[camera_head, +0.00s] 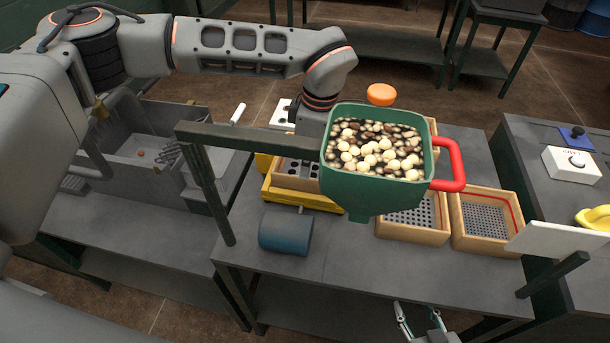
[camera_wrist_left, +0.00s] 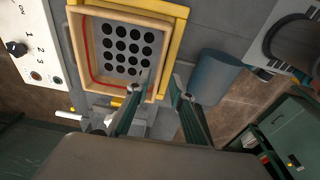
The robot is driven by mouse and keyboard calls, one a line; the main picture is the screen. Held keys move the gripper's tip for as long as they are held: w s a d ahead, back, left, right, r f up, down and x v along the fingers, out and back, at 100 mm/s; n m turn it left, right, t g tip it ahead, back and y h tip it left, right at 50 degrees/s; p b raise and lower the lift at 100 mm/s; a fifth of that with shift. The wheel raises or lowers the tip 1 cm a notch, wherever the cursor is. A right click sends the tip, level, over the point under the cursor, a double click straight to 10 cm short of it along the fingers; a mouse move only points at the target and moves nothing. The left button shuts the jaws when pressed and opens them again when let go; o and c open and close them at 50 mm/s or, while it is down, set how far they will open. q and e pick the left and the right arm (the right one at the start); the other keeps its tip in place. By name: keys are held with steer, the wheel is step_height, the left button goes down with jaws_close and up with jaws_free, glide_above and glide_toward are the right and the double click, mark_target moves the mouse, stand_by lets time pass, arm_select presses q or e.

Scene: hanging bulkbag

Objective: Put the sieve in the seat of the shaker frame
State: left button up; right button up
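A wooden-rimmed sieve with large round holes (camera_wrist_left: 127,47) lies within the yellow shaker frame (camera_wrist_left: 178,40) in the left wrist view. In the head view the sieve (camera_head: 297,168) and the yellow frame (camera_head: 305,198) are partly hidden behind the green hopper; I cannot tell whether the sieve lies fully flat. My left gripper (camera_wrist_left: 158,82) is open at the sieve's lower right corner, its fingers on either side of the wall. I cannot tell if they touch it. My right gripper (camera_head: 420,318) is open and empty at the bottom edge.
The green hopper (camera_head: 365,195) of nuts, with a red handle (camera_head: 455,165), stands over the table. Two more sieves (camera_head: 440,235) (camera_head: 515,245) lie to the right. A blue motor cylinder (camera_head: 286,232) sits in front of the frame.

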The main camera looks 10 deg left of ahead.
arm_select(q)
step_height(320, 180, up, 7)
steer(key=shift+d+f, duration=0.2)
steer(key=shift+d, duration=0.2)
steer(key=shift+s, duration=0.1)
